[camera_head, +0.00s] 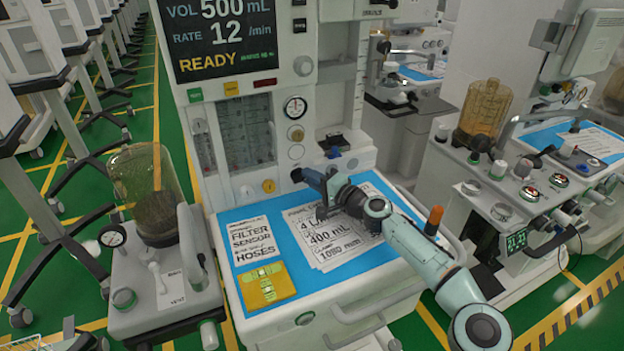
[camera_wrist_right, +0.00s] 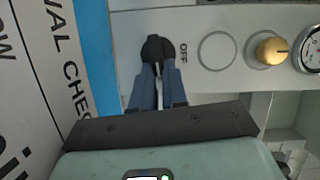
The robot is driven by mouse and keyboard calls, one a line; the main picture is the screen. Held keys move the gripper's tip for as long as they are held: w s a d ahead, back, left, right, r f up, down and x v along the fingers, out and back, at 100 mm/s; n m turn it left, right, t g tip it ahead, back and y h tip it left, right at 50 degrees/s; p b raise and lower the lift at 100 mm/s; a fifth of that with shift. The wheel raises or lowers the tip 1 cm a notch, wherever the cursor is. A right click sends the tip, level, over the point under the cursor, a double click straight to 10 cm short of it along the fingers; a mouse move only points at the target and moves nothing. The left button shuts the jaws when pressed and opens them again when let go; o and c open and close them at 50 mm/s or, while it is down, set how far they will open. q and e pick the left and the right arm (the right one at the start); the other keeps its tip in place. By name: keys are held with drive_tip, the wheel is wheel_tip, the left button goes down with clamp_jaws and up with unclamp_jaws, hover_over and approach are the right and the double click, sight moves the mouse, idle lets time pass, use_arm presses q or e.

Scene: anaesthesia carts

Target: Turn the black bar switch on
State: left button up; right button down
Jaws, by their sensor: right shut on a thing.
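The black bar switch (camera_wrist_right: 156,48) sits on the pale front panel of the anaesthesia machine, just above the work surface. In the right wrist view the word OFF is printed beside it. My right gripper (camera_wrist_right: 158,75) has its blue fingers closed around the bar; it also shows in the head view (camera_head: 303,176), reaching in from the right against the panel. The fingers cover part of the bar, so which way it points is hard to tell. My left gripper is not clearly seen.
Below my right arm lies a blue-topped work surface (camera_head: 258,222) with printed sheets (camera_head: 325,245) and a yellow pad (camera_head: 266,287). A brass knob (camera_wrist_right: 271,50) and a gauge (camera_head: 295,107) are on the same panel. Canister units stand left (camera_head: 148,190) and right (camera_head: 486,108).

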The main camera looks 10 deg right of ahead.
drive_tip(key=shift+a+f, duration=0.1)
drive_tip(key=shift+a, duration=0.15)
drive_tip(key=c, duration=1.2)
unclamp_jaws()
drive_tip(key=shift+o, duration=0.2)
drive_tip(key=shift+s+d, duration=0.1)
drive_tip(key=shift+d, duration=0.05)
drive_tip(key=shift+s+d, duration=0.2)
drive_tip(key=v, duration=1.2)
drive_tip(key=shift+s+d, duration=0.1)
drive_tip(key=shift+s, duration=0.15)
